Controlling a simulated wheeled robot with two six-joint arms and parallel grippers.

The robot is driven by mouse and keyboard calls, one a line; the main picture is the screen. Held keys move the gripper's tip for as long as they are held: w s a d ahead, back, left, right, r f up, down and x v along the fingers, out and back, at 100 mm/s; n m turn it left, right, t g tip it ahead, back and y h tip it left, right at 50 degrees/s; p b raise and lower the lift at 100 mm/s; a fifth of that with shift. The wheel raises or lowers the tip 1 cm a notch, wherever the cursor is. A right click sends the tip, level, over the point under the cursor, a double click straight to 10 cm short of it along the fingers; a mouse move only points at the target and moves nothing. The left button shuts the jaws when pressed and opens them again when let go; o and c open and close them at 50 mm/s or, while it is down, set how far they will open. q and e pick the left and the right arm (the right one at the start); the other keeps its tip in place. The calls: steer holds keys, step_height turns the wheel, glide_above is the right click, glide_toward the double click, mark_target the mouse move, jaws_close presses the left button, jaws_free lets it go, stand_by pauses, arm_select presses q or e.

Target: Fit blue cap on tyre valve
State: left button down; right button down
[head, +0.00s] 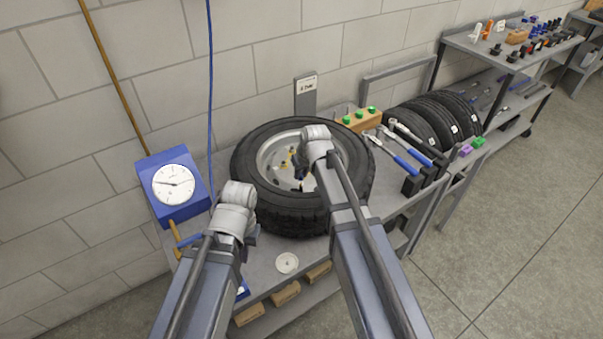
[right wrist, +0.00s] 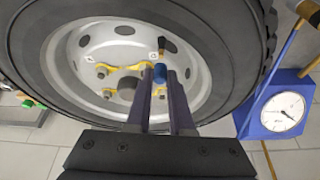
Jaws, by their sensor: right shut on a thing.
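The tyre (head: 250,210) lies flat on the bench with its pale rim (head: 270,160) facing up. My right gripper (head: 300,180) is over the rim; its fingers are mostly hidden by my wrist in the head view. In the right wrist view the right gripper (right wrist: 160,85) is shut on the small blue cap (right wrist: 160,73), held at the fingertips.
A blue dial gauge (head: 156,203) stands at the left of the bench. A wooden block with green pieces (head: 358,120) and blue-handled tools (head: 408,166) are right of the tyre. A white disc (head: 287,263) lies at the front. A blue hose (head: 210,70) hangs behind.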

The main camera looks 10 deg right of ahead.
steer(key=shift+f+b, duration=1.35)
steer(key=shift+f, duration=0.15)
steer(key=c, duration=0.7)
jaws_free()
steer(key=shift+o, duration=0.3)
steer(key=o, duration=0.4)
steer(key=shift+r, duration=0.1)
step_height(320, 180, up, 8)
steer(key=p, duration=0.8)
